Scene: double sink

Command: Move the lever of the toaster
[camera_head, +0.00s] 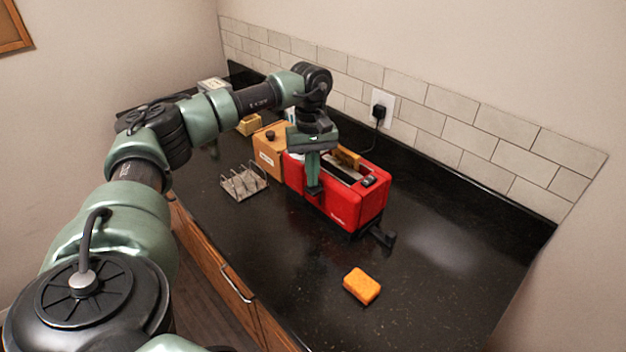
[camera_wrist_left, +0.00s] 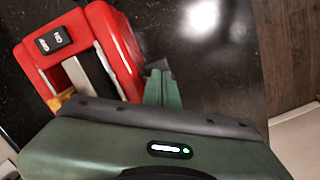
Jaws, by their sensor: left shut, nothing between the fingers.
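The red toaster (camera_head: 340,207) stands on the black counter with a tan bread slice (camera_head: 347,157) sticking out of its slot. A black part (camera_head: 381,236) juts out low at its right end; I cannot tell whether it is the lever. My left gripper (camera_head: 314,188) points down, shut and empty, in front of the toaster's near long side. In the left wrist view, the shut fingers (camera_wrist_left: 160,75) are beside the red toaster body (camera_wrist_left: 118,45); contact is unclear. A black switch panel (camera_wrist_left: 53,40) shows on its top. My right gripper is not in view.
An orange sponge (camera_head: 362,286) lies in front of the toaster. A metal rack (camera_head: 243,183) and a wooden box (camera_head: 268,150) stand to its left. A plugged-in wall outlet (camera_head: 383,107) is behind. The counter at right is clear.

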